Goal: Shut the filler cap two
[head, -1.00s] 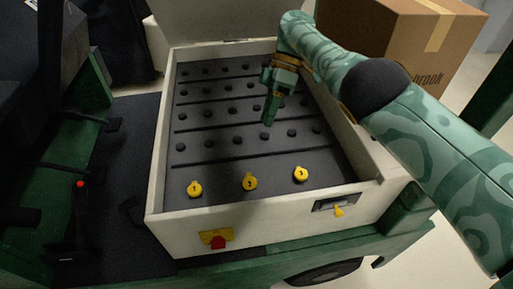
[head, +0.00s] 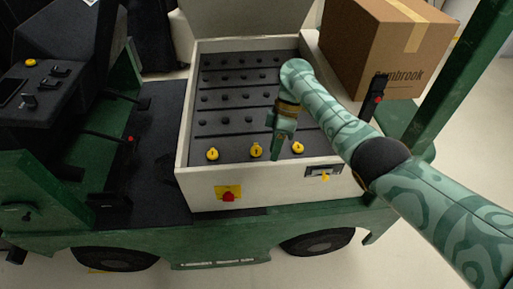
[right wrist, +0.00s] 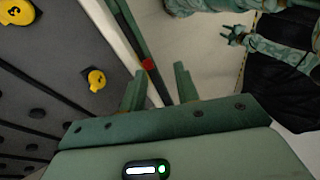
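Three round yellow filler caps sit in the front row of the black battery top: cap one (head: 212,154), cap two (head: 256,151) and cap three (head: 298,148). In the head view my right gripper (head: 276,155) points down between caps two and three. I cannot tell whether it touches anything. In the right wrist view its two fingers (right wrist: 159,88) are apart with nothing between them, and two yellow caps lie left of them, one (right wrist: 96,79) nearer. My left gripper (right wrist: 236,36) shows small in the right wrist view, its fingers seemingly spread. Whether cap two is fully seated is unclear.
The pale battery box (head: 245,184) has raised walls, a red knob (head: 228,197) on a yellow plate and a yellow latch (head: 325,177) in front. A cardboard box (head: 385,50) stands behind my right arm. The cart's dark seat and controls (head: 45,90) are left.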

